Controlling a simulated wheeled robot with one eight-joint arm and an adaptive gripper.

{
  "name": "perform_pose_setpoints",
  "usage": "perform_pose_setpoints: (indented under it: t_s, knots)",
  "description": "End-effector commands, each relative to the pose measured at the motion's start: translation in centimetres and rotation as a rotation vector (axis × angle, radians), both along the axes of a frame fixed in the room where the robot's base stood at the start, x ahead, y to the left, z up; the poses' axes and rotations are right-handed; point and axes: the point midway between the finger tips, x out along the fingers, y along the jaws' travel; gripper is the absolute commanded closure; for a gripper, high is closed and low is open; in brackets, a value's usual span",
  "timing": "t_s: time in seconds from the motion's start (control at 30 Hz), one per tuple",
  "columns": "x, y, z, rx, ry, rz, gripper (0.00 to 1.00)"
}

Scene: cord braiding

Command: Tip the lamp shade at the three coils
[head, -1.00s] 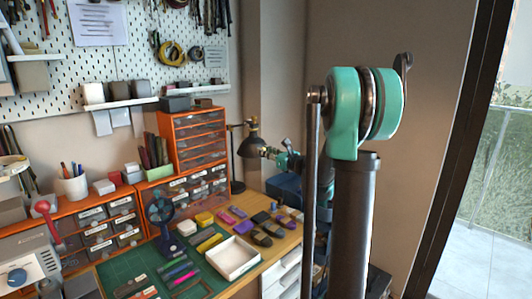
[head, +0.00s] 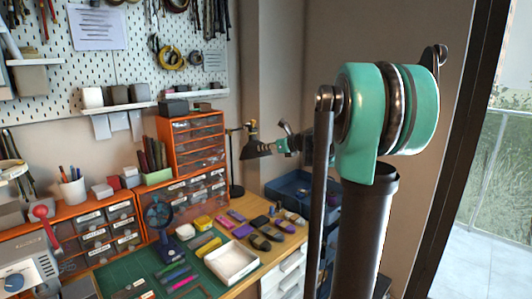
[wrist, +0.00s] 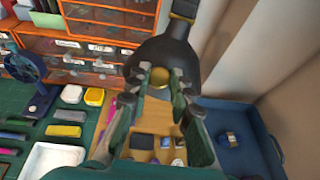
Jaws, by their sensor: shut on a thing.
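The black lamp shade (head: 256,148) hangs from its stand by the orange drawers in the head view, tilted with its mouth downward. I cannot tell which three are meant.
A blue tray (wrist: 258,125) with a dark blue coil stands right of the bench. A white tray (head: 232,262), a blue fan (head: 160,218) and colored blocks sit on the green mat. Orange drawer units (head: 168,130) stand behind. The wall is close at right.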

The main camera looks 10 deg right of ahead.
Motion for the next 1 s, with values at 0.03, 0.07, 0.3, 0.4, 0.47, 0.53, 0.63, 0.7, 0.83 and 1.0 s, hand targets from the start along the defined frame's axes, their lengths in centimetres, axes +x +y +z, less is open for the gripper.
perform_pose_setpoints:
  t_s: [0.03,0.07,0.3,0.4,0.47,0.53,0.63,0.7,0.83,1.0]
  knots:
    - [0.05,0.04,0.5,-0.006,0.02,-0.001,1.0]
    - [0.01,0.01,0.64,-0.011,0.031,-0.001,1.0]
    - [-0.17,-0.11,1.11,-0.025,0.073,-0.004,1.0]
    - [-0.17,-0.12,1.11,-0.025,0.073,-0.004,1.0]
    - [-0.17,-0.12,1.1,-0.025,0.072,-0.004,1.0]
    - [-0.17,-0.13,1.1,-0.025,0.072,-0.004,1.0]
    - [-0.17,-0.13,1.09,-0.025,0.072,-0.004,0.68]
    - [-0.18,-0.12,1.07,-0.026,0.071,-0.004,0.59]
    - [-0.21,-0.12,1.05,-0.026,0.071,-0.004,0.58]
    - [-0.27,-0.16,1.05,-0.026,0.072,-0.004,0.58]
